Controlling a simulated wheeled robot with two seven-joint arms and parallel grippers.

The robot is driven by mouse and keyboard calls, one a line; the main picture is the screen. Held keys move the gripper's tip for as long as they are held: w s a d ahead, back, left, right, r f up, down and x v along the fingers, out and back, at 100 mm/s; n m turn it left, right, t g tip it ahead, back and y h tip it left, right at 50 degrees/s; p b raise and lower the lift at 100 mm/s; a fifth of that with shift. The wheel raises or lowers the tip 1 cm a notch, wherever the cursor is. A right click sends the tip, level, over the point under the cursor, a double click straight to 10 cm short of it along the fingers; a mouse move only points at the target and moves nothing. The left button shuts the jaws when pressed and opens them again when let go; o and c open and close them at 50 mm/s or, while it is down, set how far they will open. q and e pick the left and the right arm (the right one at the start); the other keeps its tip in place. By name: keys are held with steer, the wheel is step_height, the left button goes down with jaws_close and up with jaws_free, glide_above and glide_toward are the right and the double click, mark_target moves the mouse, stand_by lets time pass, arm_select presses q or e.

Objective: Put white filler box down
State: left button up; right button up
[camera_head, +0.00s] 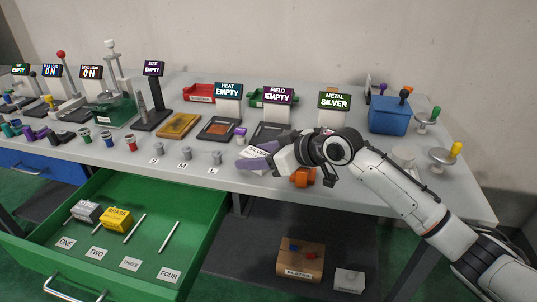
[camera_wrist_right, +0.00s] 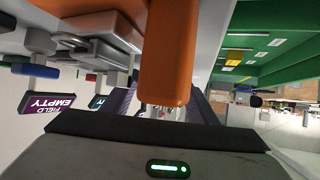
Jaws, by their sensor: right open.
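A white box (camera_head: 349,281) with a small label too small to read stands on the dark lower shelf under the table; I cannot tell if it is the filler box. Another white block (camera_head: 257,153), with lettering like "SILVER", lies at the table's front edge by my right gripper. My right gripper (camera_head: 262,156) is open, low over that edge and pointing left. The block is at its fingers, which partly cover it; contact is unclear. In the right wrist view, an orange part (camera_wrist_right: 166,50) hides much of the space ahead of the fingers. My left gripper is not in view.
A green drawer (camera_head: 145,262) stands open at left, holding a grey block and a yellow "BRASS" block (camera_head: 117,219). Labelled stations, including "METAL SILVER" (camera_head: 334,101), line the table. A blue box (camera_head: 388,116) is at right. A brown "PLASTIC" box (camera_head: 300,262) is on the lower shelf.

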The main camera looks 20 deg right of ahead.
steer(key=v, duration=1.2)
steer(key=shift+f, duration=0.1)
stand_by(0.9)
